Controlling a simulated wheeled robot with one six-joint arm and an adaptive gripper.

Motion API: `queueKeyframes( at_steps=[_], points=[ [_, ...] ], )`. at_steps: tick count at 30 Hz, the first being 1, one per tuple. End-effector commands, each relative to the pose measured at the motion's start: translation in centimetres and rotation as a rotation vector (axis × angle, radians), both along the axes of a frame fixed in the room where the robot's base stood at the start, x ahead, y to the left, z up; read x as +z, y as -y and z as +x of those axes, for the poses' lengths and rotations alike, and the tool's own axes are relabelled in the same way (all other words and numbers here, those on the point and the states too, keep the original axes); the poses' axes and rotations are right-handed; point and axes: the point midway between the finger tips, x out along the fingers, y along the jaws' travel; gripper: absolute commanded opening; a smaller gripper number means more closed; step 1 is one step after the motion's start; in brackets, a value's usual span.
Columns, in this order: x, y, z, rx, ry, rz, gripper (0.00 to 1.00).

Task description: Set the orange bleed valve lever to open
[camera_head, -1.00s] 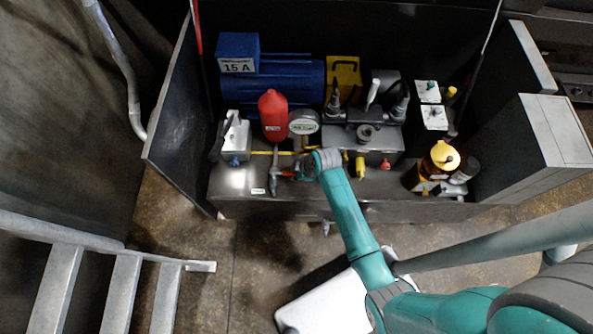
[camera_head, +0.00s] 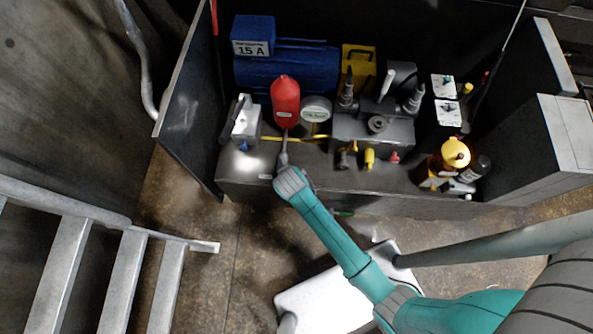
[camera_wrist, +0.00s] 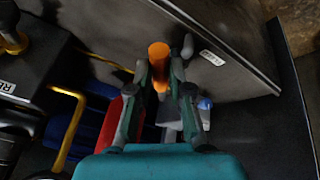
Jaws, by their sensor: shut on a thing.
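The orange bleed valve lever (camera_wrist: 159,54) shows in the wrist view as a rounded orange end between my fingertips. My gripper (camera_wrist: 160,68) is shut on it, with one finger on each side. The rest of the lever and its valve body are hidden behind my fingers and wrist. In the head view my gripper (camera_head: 284,152) is over the front left part of the grey tank top, just below the red cylinder (camera_head: 285,100). The lever cannot be seen there, hidden by my gripper and wrist.
A white-and-grey box (camera_head: 245,122) with a blue knob stands left of my gripper. A round gauge (camera_head: 316,108), a yellow valve (camera_head: 369,159) and a red knob (camera_head: 394,157) are to the right. A dark side panel (camera_head: 190,105) bounds the left.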

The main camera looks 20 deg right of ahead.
Motion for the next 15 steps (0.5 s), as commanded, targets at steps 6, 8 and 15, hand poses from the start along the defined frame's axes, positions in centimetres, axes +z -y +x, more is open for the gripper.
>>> queueKeyframes(
  at_steps=[6,8,15],
  points=[
    [0.0,-1.9,0.3,-0.193,0.0,0.001,0.0],
    [0.0,-2.3,0.3,-0.244,-0.001,0.002,0.0],
    [0.0,-3.5,0.8,-0.407,-0.001,0.001,0.0]
  ],
)
